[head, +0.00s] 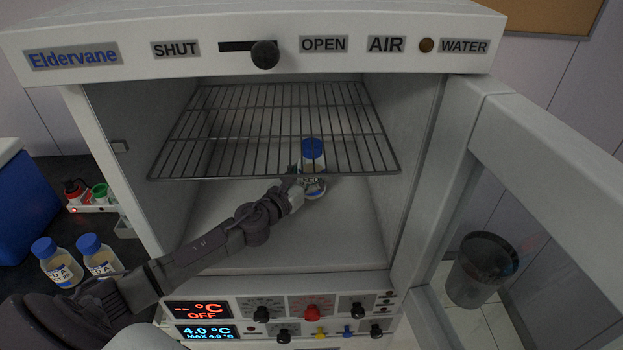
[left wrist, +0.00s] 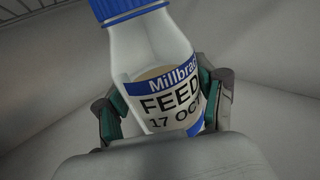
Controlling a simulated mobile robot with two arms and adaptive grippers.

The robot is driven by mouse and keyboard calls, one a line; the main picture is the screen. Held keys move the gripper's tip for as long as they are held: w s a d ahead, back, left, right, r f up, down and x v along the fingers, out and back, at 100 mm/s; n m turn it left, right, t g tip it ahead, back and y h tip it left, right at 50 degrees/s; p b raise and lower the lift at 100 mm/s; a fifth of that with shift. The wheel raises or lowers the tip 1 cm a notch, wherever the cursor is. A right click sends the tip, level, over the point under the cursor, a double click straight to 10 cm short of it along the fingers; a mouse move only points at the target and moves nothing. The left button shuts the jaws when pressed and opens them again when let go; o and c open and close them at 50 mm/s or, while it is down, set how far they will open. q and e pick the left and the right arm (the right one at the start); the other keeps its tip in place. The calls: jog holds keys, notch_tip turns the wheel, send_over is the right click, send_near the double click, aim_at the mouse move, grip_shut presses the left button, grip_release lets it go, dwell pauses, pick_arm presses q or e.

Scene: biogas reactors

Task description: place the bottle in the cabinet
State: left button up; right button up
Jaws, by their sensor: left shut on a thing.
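The bottle (head: 314,188) has a blue cap and is inside the open cabinet (head: 413,150), below the wire shelf (head: 270,130). Its cap shows through the shelf's bars in the head view. In the left wrist view the bottle (left wrist: 155,50) is clear with a white label reading "FEED 17 OCT". My left gripper (head: 300,182) is shut on the bottle, and its fingers sit on both sides of it in the left wrist view (left wrist: 165,105). I cannot tell whether the bottle's base touches the cabinet floor (head: 300,245). My right gripper is not in view.
The cabinet's glass door (head: 500,130) stands open at the right. Two blue-capped bottles (head: 56,264) (head: 100,256) stand on the dark counter at the left, near a small rack (head: 92,208) and a blue box (head: 22,200). A bin (head: 482,268) stands behind the door. The cabinet floor around the held bottle looks clear.

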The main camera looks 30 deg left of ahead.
pick_arm(q)
jog(key=shift+f, duration=1.25)
jog(key=shift+s+f+b, duration=0.1)
jog(key=shift+b, duration=0.2)
jog(key=o, duration=1.5)
jog(key=shift+o, duration=0.2)
jog(key=shift+s, duration=0.1)
jog(key=s+b, duration=0.1)
jog(key=s, duration=0.2)
jog(key=s+a+b, duration=0.1)
jog(key=s, duration=0.7)
jog(key=shift+a+b, duration=0.25)
jog(key=shift+b, duration=0.15)
jog(key=shift+s, duration=0.35)
